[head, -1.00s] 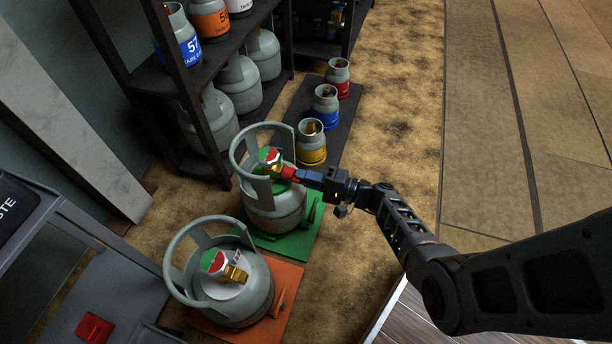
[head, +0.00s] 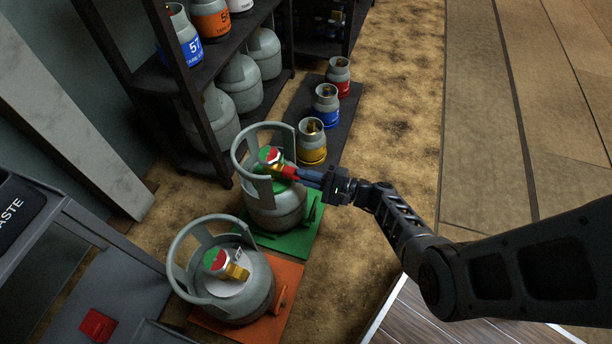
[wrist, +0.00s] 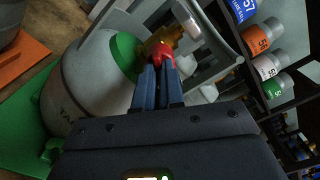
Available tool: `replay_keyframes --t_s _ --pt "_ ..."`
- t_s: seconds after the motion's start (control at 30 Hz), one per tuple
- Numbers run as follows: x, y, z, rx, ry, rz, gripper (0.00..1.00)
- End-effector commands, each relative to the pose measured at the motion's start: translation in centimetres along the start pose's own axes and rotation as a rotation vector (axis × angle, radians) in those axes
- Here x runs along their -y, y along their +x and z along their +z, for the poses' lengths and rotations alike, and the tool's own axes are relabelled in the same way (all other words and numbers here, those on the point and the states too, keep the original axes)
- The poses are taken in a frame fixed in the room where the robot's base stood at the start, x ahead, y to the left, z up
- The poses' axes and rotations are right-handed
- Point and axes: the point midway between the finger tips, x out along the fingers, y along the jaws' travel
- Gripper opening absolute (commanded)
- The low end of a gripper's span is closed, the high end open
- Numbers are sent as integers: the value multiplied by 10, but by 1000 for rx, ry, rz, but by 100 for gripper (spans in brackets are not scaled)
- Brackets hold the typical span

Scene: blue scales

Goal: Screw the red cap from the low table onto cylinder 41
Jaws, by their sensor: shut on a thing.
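A grey gas cylinder (head: 277,211) stands on a green platform, with a collar around its brass valve (head: 274,166) and a red-and-green top. My gripper (head: 296,174) reaches through the collar's open side from the right. It is shut on the red cap (head: 288,172), which also shows between the fingertips in the wrist view (wrist: 162,53). The cap is at the valve's side outlet and looks lined up with it; I cannot tell how far it is threaded. No number is readable on this cylinder.
A second grey cylinder (head: 236,296) stands on an orange platform (head: 283,300) in front, its brass outlet uncovered. A low table (head: 60,290) with a red square (head: 97,325) is at lower left. Shelves with cylinders stand behind. The floor to the right is open.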

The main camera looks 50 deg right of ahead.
Motion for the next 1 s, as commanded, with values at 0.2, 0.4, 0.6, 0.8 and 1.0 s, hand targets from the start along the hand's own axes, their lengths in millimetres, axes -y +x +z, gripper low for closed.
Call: replay_keyframes --t_s 0.2,0.4,0.6,0.8,1.0 --pt "3 1 0 -1 135 -1 0" --pt "1 0 -1 -2 262 -1 0" --pt "2 1 0 -2 395 -1 0" --pt "1 0 -1 -2 456 -1 0" --pt "2 0 -1 -2 466 -1 0"
